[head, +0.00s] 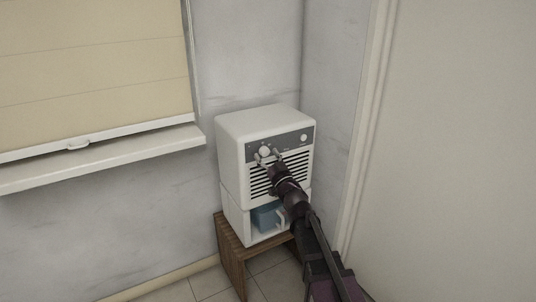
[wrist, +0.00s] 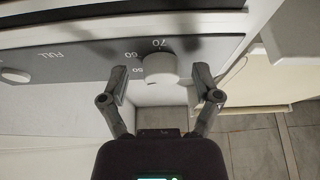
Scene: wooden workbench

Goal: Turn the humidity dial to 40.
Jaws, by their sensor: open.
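The humidity dial (wrist: 160,68) is a round white knob on the grey control panel (wrist: 90,62) of a white dehumidifier (head: 262,122). Printed numbers 70, 60 and one that looks like 50 show beside it; 40 is not visible. In the head view the dial (head: 264,151) is partly behind my fingers. My gripper (head: 268,156) is open in front of the panel. In the wrist view its fingers stand either side of the dial, with a visible gap on each side.
A smaller white knob or light (wrist: 16,75) sits near the word FULL. The dehumidifier has dark louvres and a blue tank (head: 266,217) below, and stands on a wooden stool (head: 234,262). A window sill (head: 100,160) is at left, a white door (head: 455,150) at right.

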